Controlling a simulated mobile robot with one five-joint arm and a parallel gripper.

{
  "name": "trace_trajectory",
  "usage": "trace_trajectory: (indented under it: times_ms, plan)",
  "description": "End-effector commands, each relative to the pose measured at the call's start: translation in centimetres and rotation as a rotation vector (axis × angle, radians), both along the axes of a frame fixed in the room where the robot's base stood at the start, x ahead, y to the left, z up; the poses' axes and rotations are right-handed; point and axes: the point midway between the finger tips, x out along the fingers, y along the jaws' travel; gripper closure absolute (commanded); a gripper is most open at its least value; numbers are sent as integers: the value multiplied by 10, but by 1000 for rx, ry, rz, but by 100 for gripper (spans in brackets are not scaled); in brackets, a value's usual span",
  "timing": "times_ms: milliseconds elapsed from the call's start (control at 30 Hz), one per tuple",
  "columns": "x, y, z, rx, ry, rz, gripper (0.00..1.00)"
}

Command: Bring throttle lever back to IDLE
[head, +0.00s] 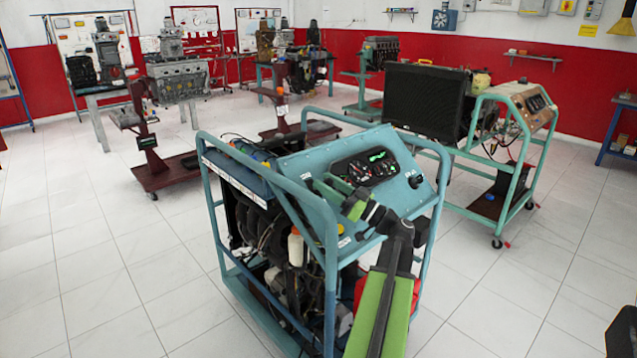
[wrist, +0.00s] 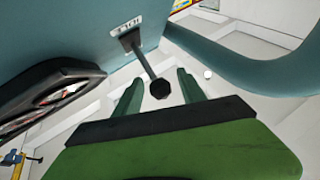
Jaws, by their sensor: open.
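The throttle lever (wrist: 146,65) shows in the wrist view as a thin dark stem with a black knob at its end. It rises from a small dark plate on the blue-teal panel (wrist: 75,30), close to a white IDLE label (wrist: 126,27). My gripper (wrist: 158,77) is open, its two dark green fingers on either side of the knob in the picture. I see no finger touching the knob, and the depth between them is hard to judge. In the head view my gripper (head: 333,192) is over the left part of the sloped panel (head: 300,153); the lever cannot be made out there.
A dark gauge cluster (head: 362,168) sits on the panel. Teal frame tubes (head: 328,290) surround the trainer, and one tube (wrist: 250,72) curves close by on the right in the wrist view. A second trainer (head: 515,110) stands behind right.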

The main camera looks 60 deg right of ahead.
Motion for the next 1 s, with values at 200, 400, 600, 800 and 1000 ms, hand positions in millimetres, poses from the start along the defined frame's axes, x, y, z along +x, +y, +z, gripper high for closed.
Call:
trace_trajectory:
  times_ms: [200, 400, 600, 800, 1000]
  plan:
    - [-60, -8, -31, 0, 0, -5, 52]
    - [-105, -13, -48, 0, 0, -2, 52]
    - [-128, -16, -54, -1, 0, -1, 52]
    - [-131, -16, -54, 0, 0, 0, 52]
    - [-130, -16, -54, 0, 0, 0, 65]
